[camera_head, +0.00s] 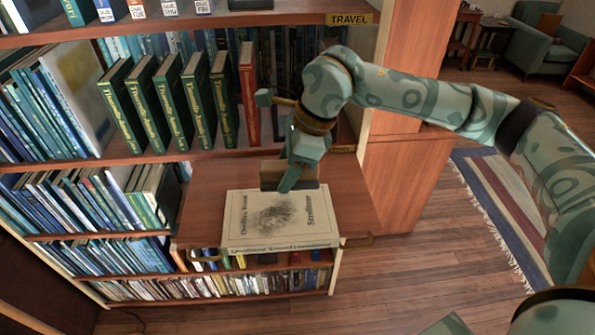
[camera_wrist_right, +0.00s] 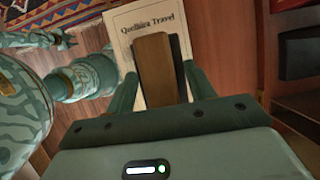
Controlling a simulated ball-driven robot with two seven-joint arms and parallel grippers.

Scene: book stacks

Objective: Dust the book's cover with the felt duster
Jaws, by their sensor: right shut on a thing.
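The book (camera_head: 240,225) lies flat on a wooden pull-out shelf, its pale cream cover facing up. A dark grey speckled patch covers the middle of the cover. My right gripper (camera_head: 289,178) is above the book's far edge, shut on the felt duster (camera_head: 270,174). In the right wrist view the duster (camera_wrist_right: 153,70) is a brown block with a dark side, between the two fingers. The book (camera_wrist_right: 122,28) shows behind it, partly hidden. I cannot tell whether the duster touches the cover. What looks like my left gripper (camera_wrist_right: 66,40) is small at the wrist view's left.
The pull-out shelf (camera_head: 205,215) has brass handles and extends from a bookcase. A row of green books (camera_head: 170,100) and one red book (camera_head: 249,90) stand upright behind. A shelf board (camera_head: 230,20) runs above. Wooden floor (camera_head: 410,250) and a striped rug (camera_head: 500,210) lie to the right.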

